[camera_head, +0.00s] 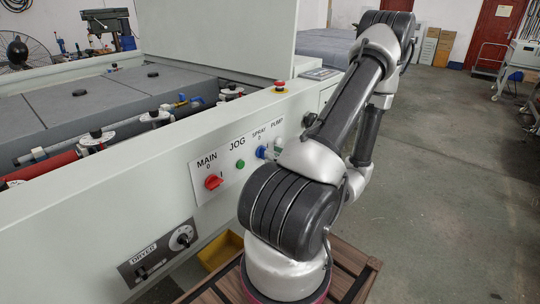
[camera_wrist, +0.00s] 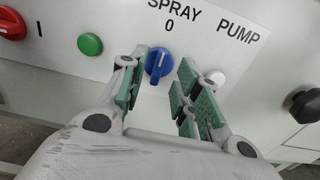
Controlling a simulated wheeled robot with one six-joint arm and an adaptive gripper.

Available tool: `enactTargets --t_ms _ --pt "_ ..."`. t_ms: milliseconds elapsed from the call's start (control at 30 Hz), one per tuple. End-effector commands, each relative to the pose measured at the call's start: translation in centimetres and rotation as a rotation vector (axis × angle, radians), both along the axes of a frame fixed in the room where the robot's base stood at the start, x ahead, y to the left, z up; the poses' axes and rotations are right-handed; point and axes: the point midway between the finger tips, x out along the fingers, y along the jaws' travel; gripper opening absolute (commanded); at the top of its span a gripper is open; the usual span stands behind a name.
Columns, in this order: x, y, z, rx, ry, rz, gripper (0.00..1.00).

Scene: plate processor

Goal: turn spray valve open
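The spray valve is a blue rotary knob (camera_wrist: 159,63) below the label SPRAY and a 0 in the wrist view. Its grip bar stands close to upright, with a small white mark near its lower end. It also shows in the head view (camera_head: 261,152), close beside my arm. My gripper (camera_wrist: 162,70) is open, with its green-padded fingers on either side of the blue knob. The left finger is close to the knob's left edge; a wider gap is on the right. Contact cannot be told. My arm hides the gripper in the head view.
A green JOG button (camera_wrist: 90,44) and a red MAIN knob (camera_head: 213,182) lie left of the spray knob. A black knob (camera_wrist: 305,105) protrudes farther right. A red emergency button (camera_head: 280,86) tops the panel.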

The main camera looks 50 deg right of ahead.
Motion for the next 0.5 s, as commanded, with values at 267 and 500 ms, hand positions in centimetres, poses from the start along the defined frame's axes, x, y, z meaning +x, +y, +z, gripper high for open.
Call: enactTargets --t_ms 267,500 --pt "2.6 0.3 0.0 0.0 0.0 0.003 0.32" --pt "2.7 0.3 0.0 0.0 0.001 0.002 0.32"
